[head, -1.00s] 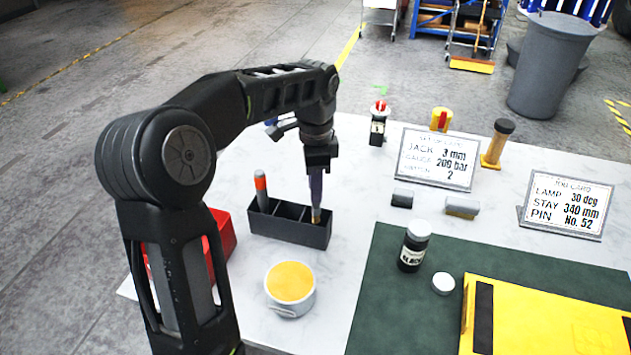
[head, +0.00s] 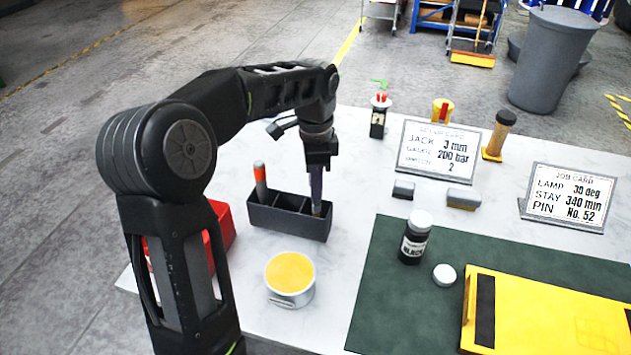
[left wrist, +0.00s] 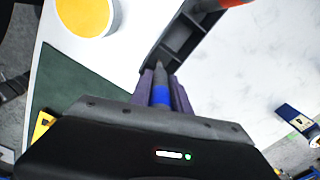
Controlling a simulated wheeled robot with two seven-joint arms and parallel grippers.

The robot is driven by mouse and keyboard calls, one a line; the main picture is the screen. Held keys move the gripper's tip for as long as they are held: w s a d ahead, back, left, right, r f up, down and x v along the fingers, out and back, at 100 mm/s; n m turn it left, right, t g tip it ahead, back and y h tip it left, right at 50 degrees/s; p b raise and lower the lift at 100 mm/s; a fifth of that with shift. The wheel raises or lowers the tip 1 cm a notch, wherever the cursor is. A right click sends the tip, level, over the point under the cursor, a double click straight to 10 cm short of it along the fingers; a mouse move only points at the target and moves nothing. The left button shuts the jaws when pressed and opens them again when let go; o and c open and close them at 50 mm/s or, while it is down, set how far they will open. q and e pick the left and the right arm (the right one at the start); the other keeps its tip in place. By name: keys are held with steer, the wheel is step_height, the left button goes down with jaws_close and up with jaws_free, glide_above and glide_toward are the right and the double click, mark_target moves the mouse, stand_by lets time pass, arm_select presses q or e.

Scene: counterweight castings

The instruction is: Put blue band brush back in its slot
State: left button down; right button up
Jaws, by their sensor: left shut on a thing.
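The blue band brush (left wrist: 162,95) is between the fingers of my left gripper (head: 316,194), which is shut on it. In the left wrist view the gripper (left wrist: 164,88) shows the blue band, and a grey tapered part points at the rack. The black rack (head: 285,228) stands on the white table, with a row of compartments. The brush is roughly upright at the rack's right-end compartment; how deep its lower end sits is hidden. An orange-banded brush (head: 261,180) stands in the left compartment. The middle compartment looks empty. My right gripper is not in view.
A tin with a yellow top (head: 290,273) stands in front of the rack. A red bin (head: 221,235) is at left, partly behind my arm. A black bottle (head: 415,240), white cap (head: 444,275) and yellow case (head: 545,310) are on the green mat (head: 385,300). Cards stand behind.

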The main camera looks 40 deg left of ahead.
mark_target(316, 204)
arm_select(q)
steer(key=shift+f+b, duration=1.1)
steer(key=shift+f, duration=0.75)
steer(key=c, duration=1.1)
jaws_free()
steer(key=shift+c, duration=0.2)
steer(key=shift+r, duration=0.15)
step_height(316, 204, up, 8)
steer(key=shift+f+p, duration=0.15)
steer(key=shift+p, duration=0.35)
